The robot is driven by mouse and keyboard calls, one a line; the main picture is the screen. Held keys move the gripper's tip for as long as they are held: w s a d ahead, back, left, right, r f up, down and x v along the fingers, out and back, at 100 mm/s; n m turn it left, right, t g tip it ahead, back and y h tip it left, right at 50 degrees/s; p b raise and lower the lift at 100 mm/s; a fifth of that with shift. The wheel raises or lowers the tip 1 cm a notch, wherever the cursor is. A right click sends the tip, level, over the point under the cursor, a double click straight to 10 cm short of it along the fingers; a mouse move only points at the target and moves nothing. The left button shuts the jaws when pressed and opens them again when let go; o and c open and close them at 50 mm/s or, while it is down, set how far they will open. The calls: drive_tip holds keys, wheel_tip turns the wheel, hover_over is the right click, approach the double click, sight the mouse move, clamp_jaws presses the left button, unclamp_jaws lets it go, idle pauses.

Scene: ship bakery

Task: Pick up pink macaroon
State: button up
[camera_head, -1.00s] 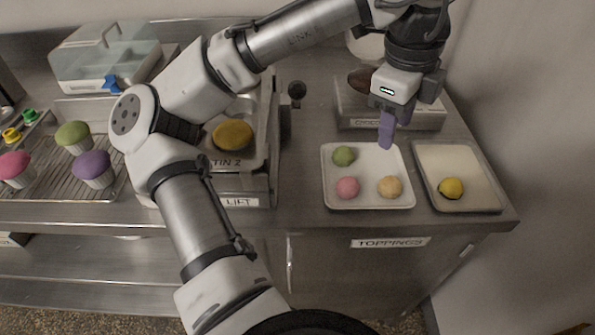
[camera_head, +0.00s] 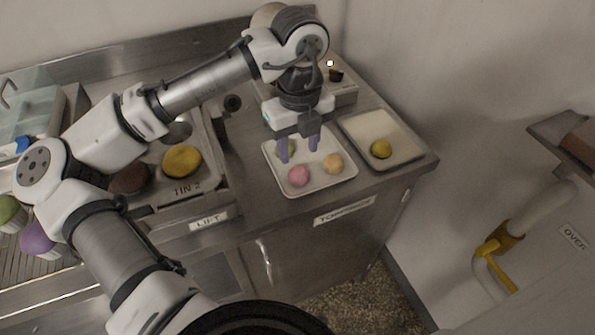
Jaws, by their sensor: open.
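My gripper (camera_head: 299,150) points down over the back part of the white tray. Its two purple fingers are spread apart with nothing between them. It is behind the pink macaroon and apart from it; its exact height is hard to tell.
A tin (camera_head: 207,172) with a yellow round stands on the lift to the left. A scale-like box (camera_head: 343,93) is behind. The counter's right edge and wall are close.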

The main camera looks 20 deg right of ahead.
sight(299, 168)
drive_tip(key=shift+f+p, duration=0.7)
drive_tip(key=shift+f, duration=2.65)
drive_tip(key=c, duration=0.4)
